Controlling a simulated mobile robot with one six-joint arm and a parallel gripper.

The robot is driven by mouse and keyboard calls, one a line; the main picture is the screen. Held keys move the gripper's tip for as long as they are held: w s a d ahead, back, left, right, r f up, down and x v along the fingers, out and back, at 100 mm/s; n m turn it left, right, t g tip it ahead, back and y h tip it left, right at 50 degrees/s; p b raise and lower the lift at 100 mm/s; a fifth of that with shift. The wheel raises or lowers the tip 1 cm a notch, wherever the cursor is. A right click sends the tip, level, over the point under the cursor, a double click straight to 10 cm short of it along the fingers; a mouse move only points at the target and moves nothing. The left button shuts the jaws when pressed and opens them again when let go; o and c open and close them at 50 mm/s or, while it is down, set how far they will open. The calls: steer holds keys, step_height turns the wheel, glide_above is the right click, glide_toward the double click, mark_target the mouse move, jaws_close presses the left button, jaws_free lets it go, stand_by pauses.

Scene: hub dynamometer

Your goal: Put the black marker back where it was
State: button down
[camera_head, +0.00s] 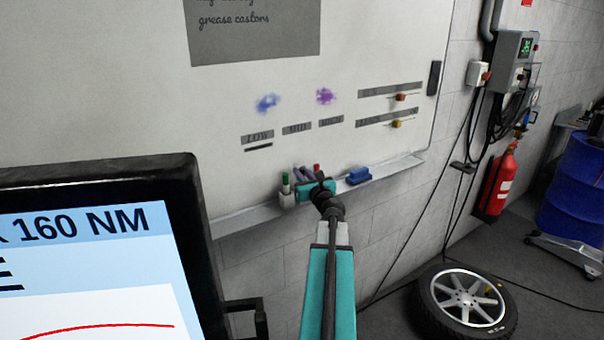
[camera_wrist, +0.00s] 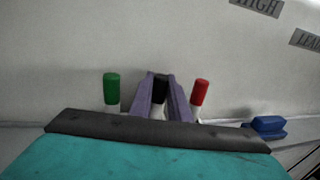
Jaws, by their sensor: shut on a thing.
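The black marker (camera_wrist: 160,90) is upright between the two purple fingers of my gripper (camera_wrist: 161,95) in the wrist view. In the wrist view a green-capped marker (camera_wrist: 111,90) stands to the left of the fingers and a red-capped marker (camera_wrist: 200,93) to the right. In the head view my gripper (camera_head: 305,174) is at the whiteboard ledge (camera_head: 240,217), by a white holder (camera_head: 287,198) with the green marker (camera_head: 286,183). Whether the black marker's lower end is in the holder is hidden.
A blue eraser (camera_head: 358,175) lies on the ledge to the right of my gripper. The whiteboard (camera_head: 230,105) rises behind. A large monitor (camera_head: 95,250) fills the lower left. A wheel (camera_head: 465,299) lies on the floor at the lower right.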

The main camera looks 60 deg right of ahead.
steer(key=shift+f, duration=0.15)
steer(key=c, duration=1.7)
jaws_free()
steer(key=shift+o, duration=0.2)
